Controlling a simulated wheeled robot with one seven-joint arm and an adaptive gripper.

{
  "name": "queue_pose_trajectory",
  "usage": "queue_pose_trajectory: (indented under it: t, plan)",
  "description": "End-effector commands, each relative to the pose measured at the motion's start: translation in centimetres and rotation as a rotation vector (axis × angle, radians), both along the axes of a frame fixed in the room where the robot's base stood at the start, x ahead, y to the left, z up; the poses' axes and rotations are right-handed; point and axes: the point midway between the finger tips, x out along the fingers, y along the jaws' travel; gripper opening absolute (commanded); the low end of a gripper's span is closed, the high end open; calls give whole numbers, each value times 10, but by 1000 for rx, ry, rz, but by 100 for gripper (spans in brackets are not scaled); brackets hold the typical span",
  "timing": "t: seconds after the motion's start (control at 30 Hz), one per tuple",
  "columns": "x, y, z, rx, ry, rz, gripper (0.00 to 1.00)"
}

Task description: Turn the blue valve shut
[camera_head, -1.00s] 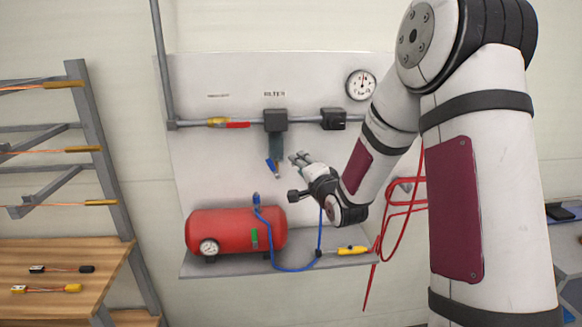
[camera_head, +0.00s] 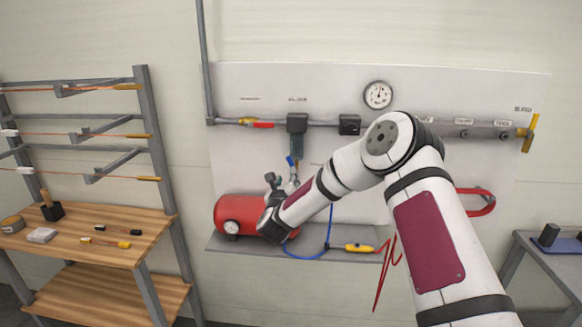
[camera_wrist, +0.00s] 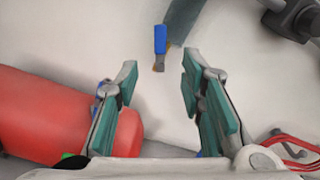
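The blue valve handle (camera_head: 290,161) hangs below the dark filter housing (camera_head: 297,123) on the wall panel. In the wrist view the blue handle (camera_wrist: 160,39) is upright, its metal end pointing down, just beyond and between the fingertips. My gripper (camera_head: 293,182) is just below the handle in the head view. In the wrist view my gripper (camera_wrist: 158,66) is open, with a teal-padded finger on each side and nothing between the pads. I cannot see any contact with the handle.
A red tank (camera_head: 228,212) with a gauge stands on the grey shelf (camera_head: 222,243), partly behind my arm. A blue hose (camera_head: 310,256) and a yellow-ended tool (camera_head: 358,248) lie on the shelf. A red hose (camera_head: 476,204) hangs right.

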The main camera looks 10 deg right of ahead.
Motion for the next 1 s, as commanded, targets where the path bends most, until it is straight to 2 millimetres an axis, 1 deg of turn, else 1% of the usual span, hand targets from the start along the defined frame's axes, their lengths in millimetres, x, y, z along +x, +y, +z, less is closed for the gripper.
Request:
queue_pose_trajectory:
  t: [0.03,0.3,0.5,0.7,0.97,1.0]
  plan:
    - [11,-4,0,0,-2,-2,36]
    - [61,-20,0,-2,-3,-1,36]
    - [86,-28,0,-3,-2,0,36]
    - [96,-31,1,-4,-1,2,36]
    - [96,-31,1,-3,0,2,36]
    - [96,-31,1,-3,0,2,27]
